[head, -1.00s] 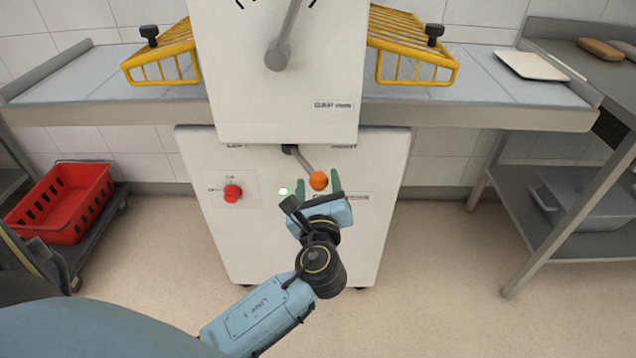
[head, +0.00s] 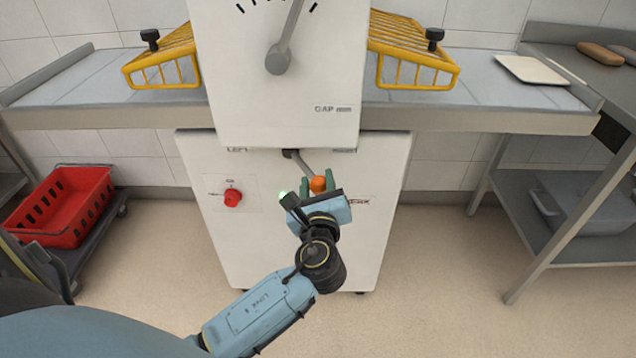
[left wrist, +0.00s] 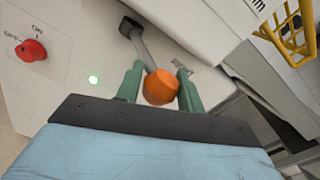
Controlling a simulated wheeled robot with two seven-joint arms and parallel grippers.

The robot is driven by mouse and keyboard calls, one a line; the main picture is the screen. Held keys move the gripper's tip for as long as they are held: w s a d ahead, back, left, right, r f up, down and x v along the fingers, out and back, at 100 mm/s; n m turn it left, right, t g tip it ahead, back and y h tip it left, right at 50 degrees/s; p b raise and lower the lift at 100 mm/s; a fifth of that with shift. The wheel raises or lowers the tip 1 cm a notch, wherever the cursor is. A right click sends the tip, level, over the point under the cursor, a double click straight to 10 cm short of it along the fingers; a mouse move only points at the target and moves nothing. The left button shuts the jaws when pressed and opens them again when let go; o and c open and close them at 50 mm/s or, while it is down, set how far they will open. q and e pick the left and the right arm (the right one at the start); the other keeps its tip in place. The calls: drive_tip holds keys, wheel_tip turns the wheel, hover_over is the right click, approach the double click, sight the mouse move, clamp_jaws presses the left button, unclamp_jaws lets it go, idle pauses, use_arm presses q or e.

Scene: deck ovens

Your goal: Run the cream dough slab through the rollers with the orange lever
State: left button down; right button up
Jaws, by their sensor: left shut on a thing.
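The orange lever's round knob (head: 318,184) sits at the end of a short grey stem on the machine's white front, below the upper housing. The stem slants down to the right from its pivot. My left gripper (head: 319,183) is shut on this knob, with a green finger on each side. The left wrist view also shows the orange knob (left wrist: 160,88) between the two fingers. The cream dough slab (head: 532,69) lies flat on the grey bed at the right, away from the rollers. The rollers are hidden inside the white housing (head: 280,75). My right gripper is out of view.
Yellow wire guards (head: 160,65) (head: 415,60) flank the housing. A grey gap handle (head: 278,58) is above, and a red switch (head: 232,197) is left of the lever, near a lit green lamp (left wrist: 93,79). A red crate (head: 62,212) stands lower left.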

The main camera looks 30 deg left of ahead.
sight(305, 171)
use_arm(q)
drive_tip(key=shift+s+h, duration=0.1)
drive_tip(key=shift+h, duration=0.2)
drive_tip(key=s+a+m+t+h+p, duration=0.1)
drive_tip(key=h, duration=0.1)
drive_tip(key=s+a+m+t+h+p, duration=0.1)
drive_tip(key=m+h+p, duration=0.1)
drive_tip(key=shift+s+r+p, duration=0.15)
drive_tip(key=shift+s+p, duration=0.15)
drive_tip(key=shift+s, duration=0.1)
drive_tip(key=shift+s+a+m+t+h, duration=0.3)
drive_tip(key=shift+s+a+m+h, duration=0.15)
drive_tip(key=shift+m+h, duration=0.2)
drive_tip(key=shift+s+a+m+t+h+b, duration=0.25)
drive_tip(key=shift+a+m+h, duration=0.2)
drive_tip(key=shift+h, duration=0.4)
drive_tip(key=shift+s+a+m+t+h+b, duration=0.1)
drive_tip(key=shift+s+a+m+h, duration=0.3)
drive_tip(key=shift+h, duration=0.4)
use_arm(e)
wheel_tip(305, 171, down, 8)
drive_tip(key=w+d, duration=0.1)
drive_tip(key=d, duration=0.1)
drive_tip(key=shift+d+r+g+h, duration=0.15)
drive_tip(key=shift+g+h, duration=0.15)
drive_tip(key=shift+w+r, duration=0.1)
